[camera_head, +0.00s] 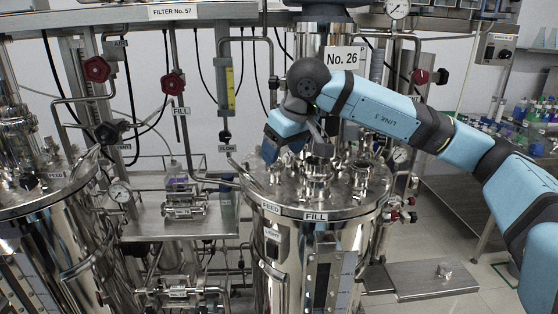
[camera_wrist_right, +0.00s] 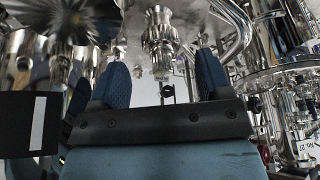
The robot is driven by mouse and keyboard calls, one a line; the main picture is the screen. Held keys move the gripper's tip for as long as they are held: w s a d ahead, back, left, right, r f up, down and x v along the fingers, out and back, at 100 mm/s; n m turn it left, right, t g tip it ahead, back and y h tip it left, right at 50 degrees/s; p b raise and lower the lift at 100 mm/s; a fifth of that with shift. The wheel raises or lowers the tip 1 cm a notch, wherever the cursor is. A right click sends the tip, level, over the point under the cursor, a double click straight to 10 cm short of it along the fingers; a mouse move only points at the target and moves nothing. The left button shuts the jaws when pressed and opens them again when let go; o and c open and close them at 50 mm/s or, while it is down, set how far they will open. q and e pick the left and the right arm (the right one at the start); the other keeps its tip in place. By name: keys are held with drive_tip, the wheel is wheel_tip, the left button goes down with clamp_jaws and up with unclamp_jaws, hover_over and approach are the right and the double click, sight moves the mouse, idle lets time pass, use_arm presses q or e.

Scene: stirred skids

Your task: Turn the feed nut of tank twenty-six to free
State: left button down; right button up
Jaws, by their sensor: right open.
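Tank twenty-six (camera_head: 291,240) is a shiny steel vessel under a "No. 26" sign (camera_head: 345,57). Its rim carries a FEED label (camera_head: 270,207) and a FILL label (camera_head: 316,216). My right arm comes in from the right, and its gripper (camera_head: 268,156) hangs above the left part of the lid. In the right wrist view the blue fingers (camera_wrist_right: 163,80) are apart and empty. A metal fitting (camera_wrist_right: 160,35) shows beyond the gap between them, not gripped. I cannot tell whether it is the feed nut. The arm hides part of the lid. My left gripper is not in view.
Other steel fittings (camera_head: 315,178) stand on the lid close to the gripper. Another tank (camera_head: 40,205) is at the left, with pipes and red valve knobs (camera_head: 96,69) behind. A bench (camera_head: 480,190) with bottles stands at the right.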

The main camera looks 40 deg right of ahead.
drive_tip(key=v, duration=0.9)
drive_tip(key=shift+s+r, duration=0.2)
drive_tip(key=shift+r, duration=0.2)
drive_tip(key=shift+f, duration=0.1)
